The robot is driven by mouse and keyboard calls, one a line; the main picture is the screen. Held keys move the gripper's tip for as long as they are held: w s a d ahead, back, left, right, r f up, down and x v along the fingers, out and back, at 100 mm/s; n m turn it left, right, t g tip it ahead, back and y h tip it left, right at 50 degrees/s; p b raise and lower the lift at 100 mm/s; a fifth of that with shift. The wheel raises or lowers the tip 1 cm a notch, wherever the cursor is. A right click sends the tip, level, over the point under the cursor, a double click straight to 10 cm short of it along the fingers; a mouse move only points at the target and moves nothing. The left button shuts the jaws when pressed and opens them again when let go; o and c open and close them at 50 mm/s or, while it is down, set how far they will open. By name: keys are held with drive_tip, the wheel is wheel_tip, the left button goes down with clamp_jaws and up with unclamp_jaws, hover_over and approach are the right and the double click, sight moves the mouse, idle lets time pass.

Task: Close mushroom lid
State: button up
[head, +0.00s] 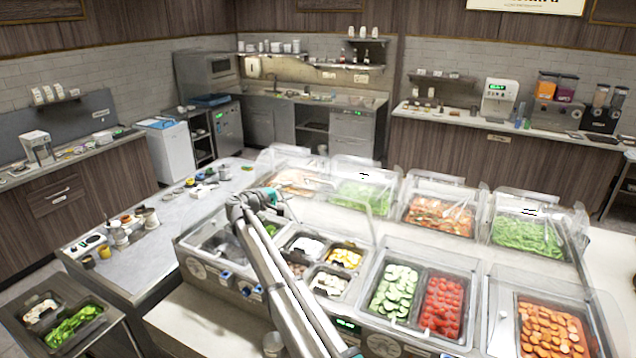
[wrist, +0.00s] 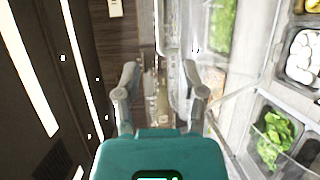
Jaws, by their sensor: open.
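My gripper (head: 278,208) is over the left part of the food counter in the head view, above the group of small wells. In the wrist view my gripper (wrist: 162,90) has its two fingers spread with nothing between them. A small well of white pieces (head: 304,245) and a well of brownish pieces (head: 296,270) sit just right of my arm; I cannot tell which holds mushrooms. A clear raised panel (head: 352,203), perhaps a lid, stands behind the small wells. In the wrist view, white round pieces (wrist: 303,55) and green leaves (wrist: 274,140) lie to the right of my gripper.
Wells of cucumber (head: 395,290), tomato (head: 442,307) and carrot (head: 550,332) are at the front right. Clear covers stand over the back row, with shredded greens (head: 527,236). Jars (head: 120,237) stand on the left counter.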

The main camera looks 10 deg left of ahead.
sight(318, 181)
drive_tip(key=b+x, duration=0.1)
drive_tip(key=x, duration=1.3)
clamp_jaws()
idle(0.4)
